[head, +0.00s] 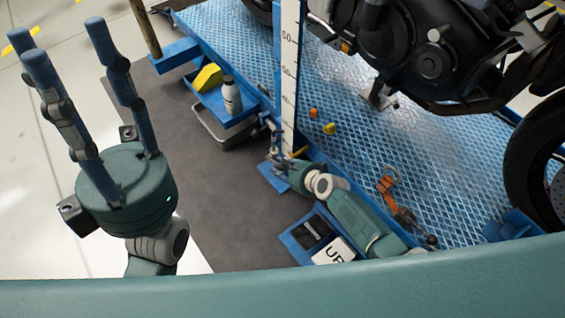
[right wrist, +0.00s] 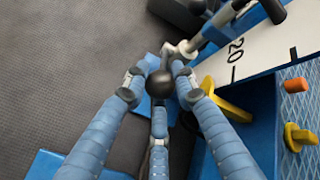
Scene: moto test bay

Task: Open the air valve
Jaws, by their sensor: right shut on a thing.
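My right gripper (head: 277,158) is low beside the white measuring post at the edge of the blue lift. In the right wrist view its fingers (right wrist: 160,76) are closed around a black ball knob (right wrist: 160,84). A grey metal rod (right wrist: 208,30) shows just beyond the knob; whether they join is hidden. A yellow lever (right wrist: 228,106) sticks out beside the post, right of the fingers and apart from them; it also shows in the head view (head: 299,152). I cannot tell which part is the air valve. My left gripper (head: 64,42) is open and empty, fingers raised, at far left.
The marked post (head: 289,70) stands close to my right gripper. A motorcycle (head: 430,55) is on the blue lift platform (head: 350,165). A blue tray (head: 238,118) holds a white bottle (head: 231,97). Orange (head: 313,113) and yellow (head: 329,128) pieces lie nearby. Dark mat (head: 200,200) is clear between the arms.

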